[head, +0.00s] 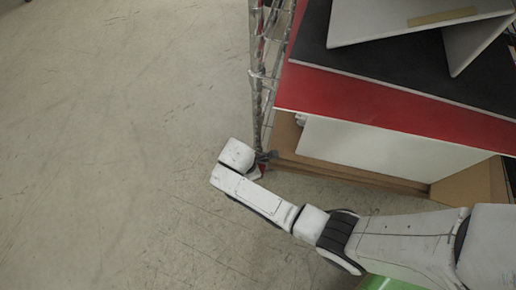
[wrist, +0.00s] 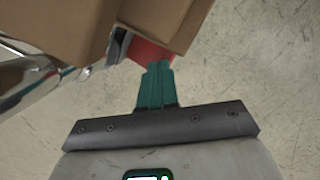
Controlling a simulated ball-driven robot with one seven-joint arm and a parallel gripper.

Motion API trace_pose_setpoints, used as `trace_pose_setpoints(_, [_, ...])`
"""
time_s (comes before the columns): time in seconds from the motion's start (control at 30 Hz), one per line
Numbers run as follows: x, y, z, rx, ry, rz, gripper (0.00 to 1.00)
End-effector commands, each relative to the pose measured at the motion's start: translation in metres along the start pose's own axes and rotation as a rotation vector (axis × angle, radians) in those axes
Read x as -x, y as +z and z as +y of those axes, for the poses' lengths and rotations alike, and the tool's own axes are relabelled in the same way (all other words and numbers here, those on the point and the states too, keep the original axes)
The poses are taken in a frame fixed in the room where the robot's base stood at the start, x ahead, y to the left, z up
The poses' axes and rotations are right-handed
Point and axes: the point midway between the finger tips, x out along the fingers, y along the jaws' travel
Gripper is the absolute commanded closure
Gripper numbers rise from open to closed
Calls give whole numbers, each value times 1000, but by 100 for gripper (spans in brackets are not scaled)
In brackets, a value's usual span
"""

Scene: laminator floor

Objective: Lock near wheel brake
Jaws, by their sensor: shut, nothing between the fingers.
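My gripper (wrist: 158,68) shows in the wrist view with its teal fingers together and empty. Its tips overlap the lower edge of a red part (wrist: 142,50) beside the foot of the chrome rack; I cannot tell whether they touch it. This red part looks like the brake pedal of the near wheel. The wheel itself is mostly hidden. In the head view my arm reaches from the lower right to the foot of the rack's near post (head: 256,100).
The wire rack holds a red board (head: 390,105), a dark board (head: 400,65) and white panels (head: 375,150). Cardboard (head: 340,173) sits low on it, and brown cardboard (wrist: 165,20) is close ahead in the wrist view. The concrete floor (head: 120,140) to the left is clear.

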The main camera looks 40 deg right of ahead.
Motion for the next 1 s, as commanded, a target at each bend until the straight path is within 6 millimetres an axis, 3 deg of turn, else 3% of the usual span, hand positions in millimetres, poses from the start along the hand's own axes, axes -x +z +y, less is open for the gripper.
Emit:
trace_pose_setpoints(0.33, [-26,-6,0,0,-2,-1,100])
trace_pose_setpoints(0.57, [-19,-8,0,3,-1,4,100])
trace_pose_setpoints(0.8, [-3,-30,0,4,0,3,100])
trace_pose_setpoints(1.0, [-4,-32,0,1,-1,1,100])
